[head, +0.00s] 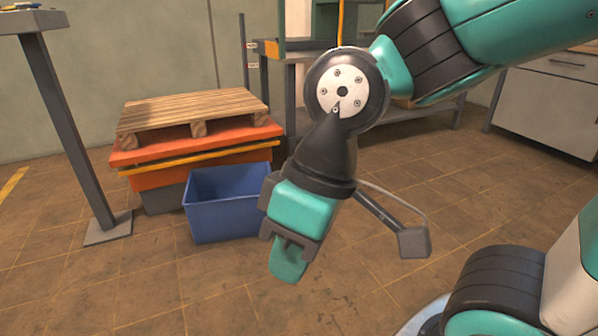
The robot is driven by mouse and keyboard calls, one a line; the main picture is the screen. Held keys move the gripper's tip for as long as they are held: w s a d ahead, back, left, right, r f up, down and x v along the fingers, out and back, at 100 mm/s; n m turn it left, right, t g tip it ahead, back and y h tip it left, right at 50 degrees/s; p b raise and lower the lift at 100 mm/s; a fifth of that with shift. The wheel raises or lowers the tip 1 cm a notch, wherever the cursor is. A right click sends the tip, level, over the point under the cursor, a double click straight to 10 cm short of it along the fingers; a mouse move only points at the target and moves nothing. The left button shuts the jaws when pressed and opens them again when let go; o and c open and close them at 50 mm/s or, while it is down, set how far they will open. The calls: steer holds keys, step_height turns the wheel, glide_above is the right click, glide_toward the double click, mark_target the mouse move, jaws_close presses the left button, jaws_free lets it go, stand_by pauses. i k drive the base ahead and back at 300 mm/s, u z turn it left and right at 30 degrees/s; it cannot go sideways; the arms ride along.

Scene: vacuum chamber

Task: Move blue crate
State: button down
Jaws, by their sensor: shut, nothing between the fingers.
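A blue crate (225,212) stands upright on the tiled floor, left of the middle in the head view. It is open at the top, and the part of its inside that shows looks empty. My gripper (287,270) points down in front of and to the right of the crate. Its fingers are shut with nothing between them. My gripper's body hides part of the crate's right edge. I cannot tell from this one view how far apart the two are.
An orange platform (150,178) bearing a wooden pallet (190,108) stands just behind the crate. A grey post (70,125) stands on the left. A workbench and a white cabinet (548,105) are at the back. The floor in front is clear.

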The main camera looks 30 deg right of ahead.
mark_target(219, 203)
steer(key=z, duration=0.65)
steer(key=i, duration=0.6)
steer(key=z, duration=0.9)
steer(key=i, duration=1.55)
steer(key=u, duration=1.05)
steer(key=i, duration=0.35)
steer(key=u, duration=0.3)
